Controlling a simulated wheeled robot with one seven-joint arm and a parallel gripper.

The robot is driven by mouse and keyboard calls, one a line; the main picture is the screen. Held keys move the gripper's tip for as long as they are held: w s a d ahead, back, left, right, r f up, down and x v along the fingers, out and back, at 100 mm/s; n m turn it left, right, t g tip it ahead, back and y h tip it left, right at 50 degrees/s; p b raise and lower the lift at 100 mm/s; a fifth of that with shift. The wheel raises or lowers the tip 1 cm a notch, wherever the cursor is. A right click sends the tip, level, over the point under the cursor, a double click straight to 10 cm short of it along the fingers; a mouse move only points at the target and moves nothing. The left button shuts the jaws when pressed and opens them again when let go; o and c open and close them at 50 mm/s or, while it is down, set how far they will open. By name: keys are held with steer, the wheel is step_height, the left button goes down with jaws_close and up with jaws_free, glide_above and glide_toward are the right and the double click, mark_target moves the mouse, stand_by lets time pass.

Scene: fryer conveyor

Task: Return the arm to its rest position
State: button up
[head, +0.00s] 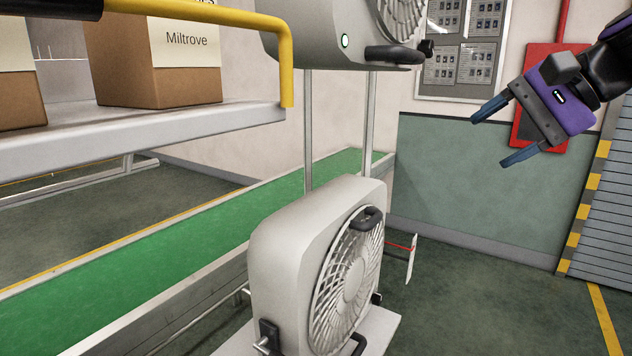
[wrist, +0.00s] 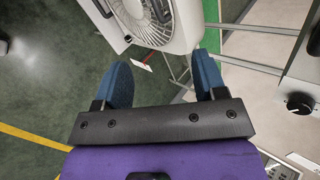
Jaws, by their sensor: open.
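My gripper (head: 497,133) is at the upper right of the head view, in front of the wall. It has a purple body and two blue fingers, which are spread apart with nothing between them. In the wrist view my gripper (wrist: 163,80) also shows its fingers apart and empty. It touches nothing that I can see. Part of my arm runs out of the head view at the right edge.
A white fan (head: 318,265) stands beside the green conveyor (head: 190,222); a second fan (head: 345,40) is above it. A metal shelf (head: 130,128) with cardboard boxes (head: 165,60) and a yellow rail (head: 285,60) is at upper left. Open floor (head: 480,300) lies at lower right.

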steer(key=s+d+f+n+h, duration=0.5)
steer(key=s+f+n+h, duration=0.3)
steer(key=s, duration=0.5)
step_height(320, 180, down, 3)
steer(key=shift+s+r+n, duration=0.2)
steer(key=shift+s+n, duration=0.05)
steer(key=shift+n, duration=0.15)
